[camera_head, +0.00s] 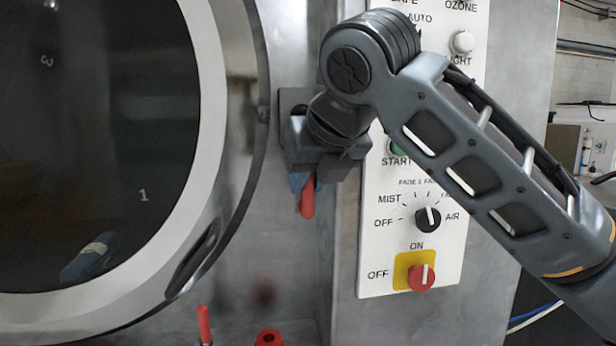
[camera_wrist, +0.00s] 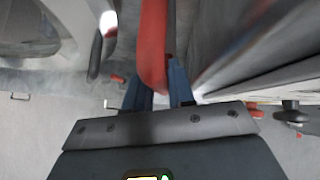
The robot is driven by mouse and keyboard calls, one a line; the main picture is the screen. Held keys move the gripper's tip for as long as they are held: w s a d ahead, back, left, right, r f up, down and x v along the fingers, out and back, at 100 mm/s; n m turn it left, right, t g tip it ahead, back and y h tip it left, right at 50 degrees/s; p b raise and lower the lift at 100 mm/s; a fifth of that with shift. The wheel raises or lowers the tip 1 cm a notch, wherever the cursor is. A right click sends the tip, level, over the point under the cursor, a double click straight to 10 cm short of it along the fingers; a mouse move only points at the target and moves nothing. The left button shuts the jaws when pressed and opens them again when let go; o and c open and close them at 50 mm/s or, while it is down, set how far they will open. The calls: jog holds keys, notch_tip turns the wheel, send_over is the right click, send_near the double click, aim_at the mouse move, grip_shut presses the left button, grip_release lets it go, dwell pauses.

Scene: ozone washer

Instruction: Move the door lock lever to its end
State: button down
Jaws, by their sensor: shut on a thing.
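The door lock lever shows as a red handle (camera_head: 307,197) beside the round door, its lower end pointing down below my gripper. In the wrist view the red lever (camera_wrist: 154,45) runs from the top edge down between my fingers. My gripper (camera_head: 301,184) is shut on the lever; its blue fingers stand on both sides of it, as also seen in the wrist view (camera_wrist: 160,88). The upper part of the lever and its mount are hidden behind my gripper and wrist.
The round door (camera_head: 220,130) with its dark window is at the left. The control panel (camera_head: 385,270) with knobs and a red switch (camera_head: 421,277) is at the right, partly behind my arm. A red-tipped pin (camera_head: 204,325) and a red ring (camera_head: 269,338) are below.

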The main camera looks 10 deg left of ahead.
jog(key=c, duration=1.1)
grip_release()
jog(key=shift+d, duration=0.1)
jog(key=shift+b+v, duration=0.3)
jog(key=shift+v, duration=3.55)
